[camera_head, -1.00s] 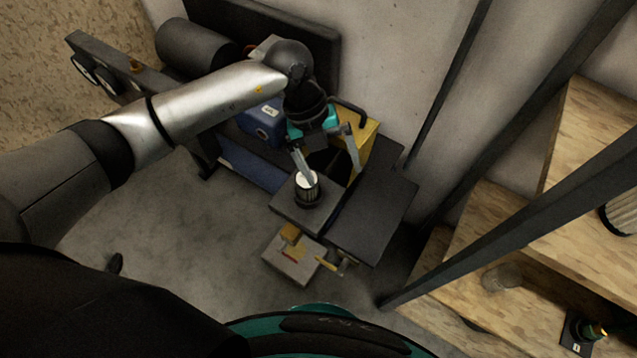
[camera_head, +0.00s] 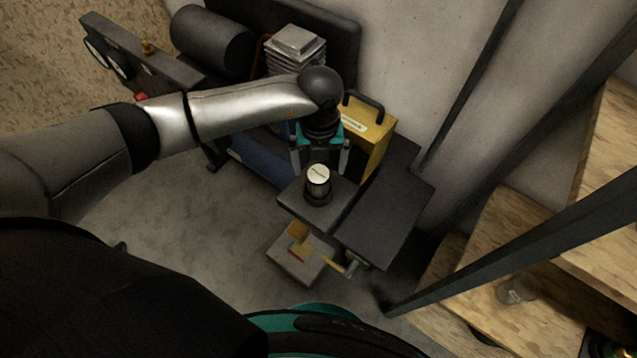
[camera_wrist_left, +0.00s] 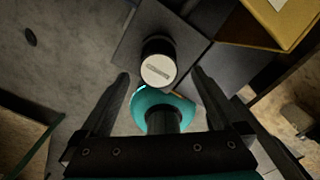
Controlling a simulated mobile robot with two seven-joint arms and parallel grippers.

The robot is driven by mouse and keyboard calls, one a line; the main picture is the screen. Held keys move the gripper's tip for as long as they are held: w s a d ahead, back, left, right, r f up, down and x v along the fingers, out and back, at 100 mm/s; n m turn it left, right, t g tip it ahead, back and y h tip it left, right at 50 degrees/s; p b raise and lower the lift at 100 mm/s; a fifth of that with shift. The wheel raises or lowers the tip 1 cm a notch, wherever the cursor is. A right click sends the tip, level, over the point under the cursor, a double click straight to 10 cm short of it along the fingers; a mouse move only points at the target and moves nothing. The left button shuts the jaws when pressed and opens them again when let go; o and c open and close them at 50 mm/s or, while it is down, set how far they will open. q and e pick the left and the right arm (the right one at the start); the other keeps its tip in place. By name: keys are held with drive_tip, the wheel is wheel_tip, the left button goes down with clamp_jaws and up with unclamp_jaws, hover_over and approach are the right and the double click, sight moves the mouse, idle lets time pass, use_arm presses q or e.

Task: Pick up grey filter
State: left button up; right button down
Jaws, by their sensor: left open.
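The filter, a dark cylinder with a pale round top (camera_head: 318,180), stands upright on a small dark platform (camera_head: 293,205). My left gripper (camera_head: 320,160) is open just behind it in the head view, with one finger to each side. In the left wrist view the filter's pale top (camera_wrist_left: 158,70) lies centred between the two spread fingertips of the left gripper (camera_wrist_left: 161,76). I cannot tell whether either finger touches it. My right gripper is not in view.
A dark flat top (camera_head: 385,215) adjoins the platform on the right. A yellow case (camera_head: 372,140) stands behind. A lower pale box (camera_head: 300,262) sits in front. A dark post (camera_head: 520,220) crosses before wooden shelves (camera_head: 510,240) on the right. Floor is clear at left.

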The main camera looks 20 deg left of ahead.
sight(318, 173)
use_arm(q)
wheel_tip(318, 173, down, 4)
drive_tip(key=shift+w+a+f+b, duration=0.1)
drive_tip(key=shift+a+b, duration=0.05)
drive_tip(key=shift+b, duration=0.65)
drive_tip(key=shift+f, duration=0.45)
drive_tip(key=c, duration=1.5)
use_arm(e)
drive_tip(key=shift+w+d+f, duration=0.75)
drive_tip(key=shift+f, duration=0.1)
use_arm(q)
drive_tip(key=shift+r, duration=0.2)
